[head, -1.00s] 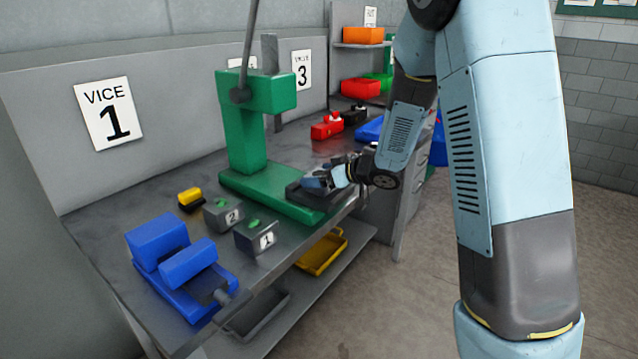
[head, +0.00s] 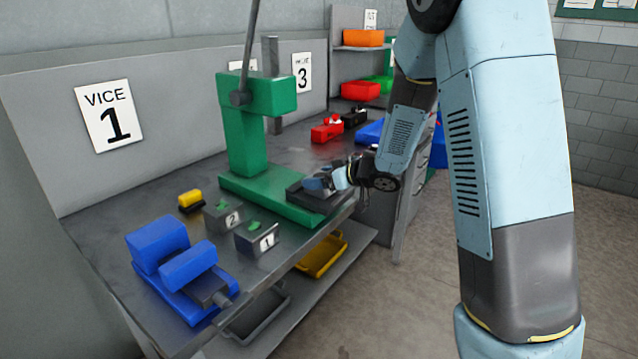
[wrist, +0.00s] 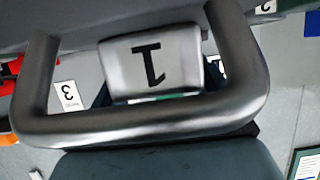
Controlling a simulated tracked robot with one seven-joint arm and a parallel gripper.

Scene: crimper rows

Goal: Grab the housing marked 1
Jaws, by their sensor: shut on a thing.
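In the head view my gripper (head: 322,183) is low at the front right end of the green press, beside a dark block on its base. It is small and partly hidden by my wrist. In the wrist view a pale face marked 1, a housing (wrist: 152,62), is close and upside down, framed by a thick metal loop. A bit of green shows at its edge. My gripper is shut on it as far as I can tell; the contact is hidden. In the head view another grey housing marked 1 (head: 257,240), with green on top, stands on the bench, apart from my gripper.
A housing marked 2 (head: 223,217) stands beside the bench one. A blue vice (head: 180,265) is at the front left and a yellow block (head: 190,198) behind. The green press (head: 243,135) rises beside my gripper. A yellow tray (head: 322,256) is below. Floor at right is clear.

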